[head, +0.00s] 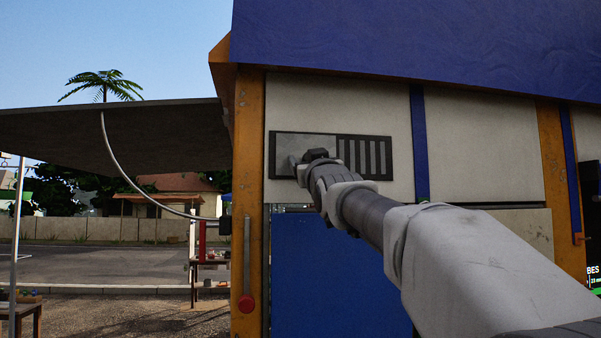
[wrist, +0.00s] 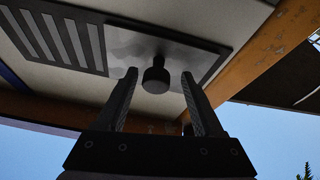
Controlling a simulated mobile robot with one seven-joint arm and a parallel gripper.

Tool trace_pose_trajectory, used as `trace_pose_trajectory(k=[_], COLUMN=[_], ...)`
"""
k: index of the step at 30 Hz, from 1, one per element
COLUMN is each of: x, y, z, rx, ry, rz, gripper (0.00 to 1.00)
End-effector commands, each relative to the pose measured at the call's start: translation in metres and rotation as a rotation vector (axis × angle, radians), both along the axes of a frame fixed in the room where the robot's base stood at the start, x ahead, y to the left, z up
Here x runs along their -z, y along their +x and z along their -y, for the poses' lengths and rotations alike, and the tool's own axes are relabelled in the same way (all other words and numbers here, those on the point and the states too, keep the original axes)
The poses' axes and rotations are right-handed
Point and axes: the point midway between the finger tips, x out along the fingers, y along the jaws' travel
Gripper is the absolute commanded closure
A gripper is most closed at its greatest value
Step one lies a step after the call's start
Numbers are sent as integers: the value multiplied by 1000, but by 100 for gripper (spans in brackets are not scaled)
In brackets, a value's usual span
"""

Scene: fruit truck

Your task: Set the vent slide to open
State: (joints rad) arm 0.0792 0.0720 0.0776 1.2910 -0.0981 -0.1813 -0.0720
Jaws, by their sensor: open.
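The vent (head: 386,140) is a dark-framed rectangle on the truck's pale upper wall. A grey slide plate (head: 303,143) fills its left part, and dark slats (head: 365,157) show at its right. In the wrist view the slats (wrist: 62,40) are at the left and the slide plate (wrist: 190,58) is at the right, with a dark round knob (wrist: 156,80) standing out from it. My gripper (head: 294,166) is at the slide plate. In the wrist view its open fingers (wrist: 159,74) are on either side of the knob, with gaps visible. The knob cannot be made out in the head view.
An orange post (head: 248,200) with a red knob stands left of the vent. A blue awning (head: 420,45) hangs above, and a blue panel (head: 335,275) is below. A grey raised flap (head: 120,135) sticks out at the left.

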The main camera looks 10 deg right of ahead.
Motion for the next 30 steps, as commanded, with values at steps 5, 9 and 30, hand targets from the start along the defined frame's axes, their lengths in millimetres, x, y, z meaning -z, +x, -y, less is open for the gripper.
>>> trace_pose_trajectory(k=[5,9,30], x=[14,25,63], y=[-27,-52,-152], z=[0,1,2], rx=[1,1,-2], ry=[-1,-1,0], rz=[3,2,2], gripper=[31,31,31])
